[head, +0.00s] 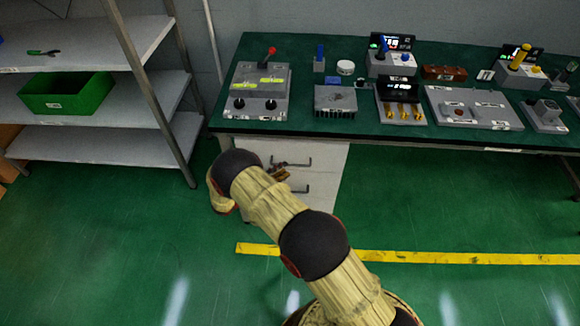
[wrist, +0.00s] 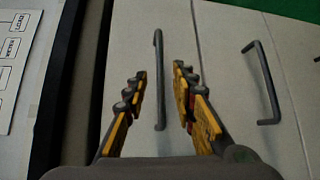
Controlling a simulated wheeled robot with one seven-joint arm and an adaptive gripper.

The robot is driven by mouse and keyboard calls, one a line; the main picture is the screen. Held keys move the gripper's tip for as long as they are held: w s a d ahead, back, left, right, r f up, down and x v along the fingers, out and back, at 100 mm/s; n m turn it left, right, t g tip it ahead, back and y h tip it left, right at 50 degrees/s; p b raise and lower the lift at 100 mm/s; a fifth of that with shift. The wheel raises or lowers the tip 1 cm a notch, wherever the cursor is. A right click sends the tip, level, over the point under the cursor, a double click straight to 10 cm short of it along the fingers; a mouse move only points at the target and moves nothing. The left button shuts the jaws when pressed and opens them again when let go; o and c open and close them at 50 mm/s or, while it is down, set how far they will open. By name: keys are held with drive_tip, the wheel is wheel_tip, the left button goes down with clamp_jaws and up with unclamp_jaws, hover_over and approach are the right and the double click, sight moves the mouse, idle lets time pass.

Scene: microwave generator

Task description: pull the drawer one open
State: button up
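The upper handle (head: 298,162) and lower handle (head: 300,189) show in the head view. In the wrist view, which is turned sideways, the upper handle (wrist: 158,110) lies between the two yellow fingers of my gripper (wrist: 159,78), with gaps on both sides. The lower handle (wrist: 267,85) is to the right. My gripper is open in front of the upper drawer. Both drawers look shut. No drawer number is readable. My arm hides part of the cabinet's left side.
The green workbench (head: 390,143) above carries a grey control box (head: 260,92) and several other devices. A metal shelf (head: 95,140) with a green bin (head: 65,93) stands left. The floor before the cabinet is clear, with a yellow line (head: 450,258).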

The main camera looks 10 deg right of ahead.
sight(291, 165)
drive_tip(key=shift+b+x, duration=0.5)
drive_tip(key=shift+x, duration=2.1)
drive_tip(key=c, duration=0.3)
clamp_jaws()
